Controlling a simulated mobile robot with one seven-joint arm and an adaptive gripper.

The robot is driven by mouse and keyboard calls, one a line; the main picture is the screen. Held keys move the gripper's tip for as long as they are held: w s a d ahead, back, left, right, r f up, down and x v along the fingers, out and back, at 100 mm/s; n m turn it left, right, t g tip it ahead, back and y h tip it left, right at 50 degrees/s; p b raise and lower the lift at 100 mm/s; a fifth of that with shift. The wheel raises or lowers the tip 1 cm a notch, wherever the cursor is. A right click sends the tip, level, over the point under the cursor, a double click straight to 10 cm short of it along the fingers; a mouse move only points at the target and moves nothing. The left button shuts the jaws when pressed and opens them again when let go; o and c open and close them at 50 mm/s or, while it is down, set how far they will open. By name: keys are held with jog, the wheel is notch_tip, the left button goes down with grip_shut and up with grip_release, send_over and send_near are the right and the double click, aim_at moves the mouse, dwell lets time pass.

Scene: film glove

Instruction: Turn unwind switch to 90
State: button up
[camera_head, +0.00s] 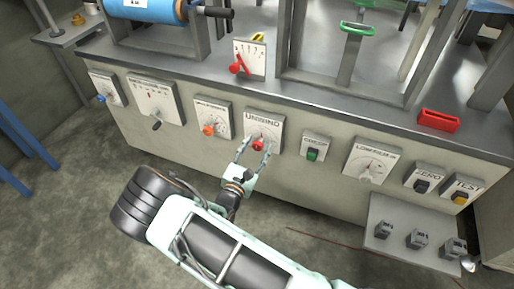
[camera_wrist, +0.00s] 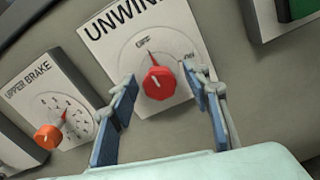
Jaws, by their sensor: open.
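The unwind switch is a red knob (camera_wrist: 159,83) on a white plate (camera_wrist: 186,35) marked "UNWIND". A dial scale is printed around the knob. In the head view the red knob (camera_head: 258,145) sits near the middle of the console front. My gripper (camera_head: 254,151) is open in front of it. In the wrist view the two blue finger pads (camera_wrist: 165,112) stand on either side of the knob, with gaps at both sides. Nothing is held.
An orange knob on the "UPPER BRAKE" plate (camera_wrist: 48,136) is to the left. A green switch (camera_head: 312,154) is to the right, with the "LOWER" dial (camera_head: 370,165) further along. A shelf with switches (camera_head: 403,216) juts out at lower right.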

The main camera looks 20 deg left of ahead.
jog(key=c, duration=1.2)
jog(key=shift+o, duration=0.2)
jog(key=shift+m, duration=0.3)
jog(key=m+p, duration=0.1)
jog(key=m, duration=0.2)
jog(key=shift+m, duration=0.4)
jog(key=m+p, duration=0.1)
jog(key=m, duration=0.8)
jog(key=shift+m, duration=2.3)
